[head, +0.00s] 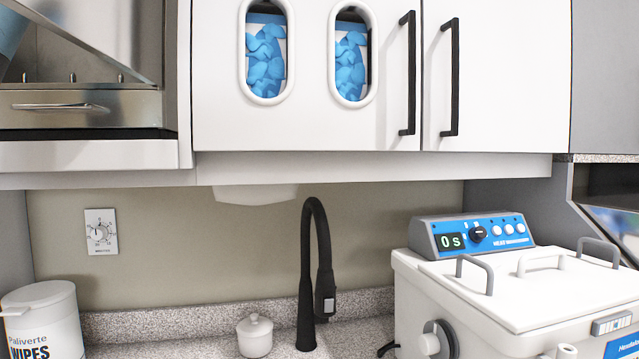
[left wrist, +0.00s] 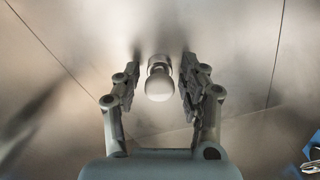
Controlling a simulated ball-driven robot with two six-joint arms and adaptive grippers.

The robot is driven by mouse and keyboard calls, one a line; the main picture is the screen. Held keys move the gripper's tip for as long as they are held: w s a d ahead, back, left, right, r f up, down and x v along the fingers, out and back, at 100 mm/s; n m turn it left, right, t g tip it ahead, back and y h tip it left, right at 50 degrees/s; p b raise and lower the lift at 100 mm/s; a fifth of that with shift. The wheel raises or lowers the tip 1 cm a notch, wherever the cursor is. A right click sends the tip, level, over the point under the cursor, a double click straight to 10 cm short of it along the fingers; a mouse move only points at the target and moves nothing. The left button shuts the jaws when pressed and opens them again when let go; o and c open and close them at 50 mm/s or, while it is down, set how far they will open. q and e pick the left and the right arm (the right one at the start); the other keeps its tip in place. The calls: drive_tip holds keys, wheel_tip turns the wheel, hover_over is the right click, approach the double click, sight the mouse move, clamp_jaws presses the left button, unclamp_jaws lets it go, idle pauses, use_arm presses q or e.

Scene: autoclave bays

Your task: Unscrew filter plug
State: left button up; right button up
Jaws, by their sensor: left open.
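In the left wrist view a pale plug with a rounded end and a narrower collar behind it (left wrist: 159,82), likely the filter plug, stands out from a brushed metal surface. My left gripper (left wrist: 160,70) is open, with one finger on each side of the plug. A gap shows between the plug and each finger, so I see no grip on it. The plug and both grippers are out of the head view. My right gripper shows in neither view.
Bare metal walls (left wrist: 80,40) with seams surround the left gripper. A small shiny and blue item (left wrist: 312,155) is at the lower right edge. The head view shows a black faucet (head: 315,270), a wipes tub (head: 42,320), a lidded white jar (head: 255,335) and a white machine (head: 510,290).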

use_arm(q)
drive_tip(key=shift+m, duration=0.7)
drive_tip(key=m+p, duration=0.2)
drive_tip(key=m, duration=0.1)
drive_tip(key=m+p, duration=0.2)
drive_tip(key=shift+r+m, duration=0.2)
drive_tip(key=shift+m, duration=0.2)
drive_tip(key=shift+f+m+p, duration=0.1)
drive_tip(key=shift+m+p, duration=0.4)
drive_tip(key=shift+m, duration=0.1)
drive_tip(key=m+p, duration=0.2)
drive_tip(key=m, duration=0.1)
drive_tip(key=shift+m, duration=0.8)
drive_tip(key=shift+f+m, duration=0.15)
drive_tip(key=shift+m, duration=0.95)
drive_tip(key=shift+s, duration=0.1)
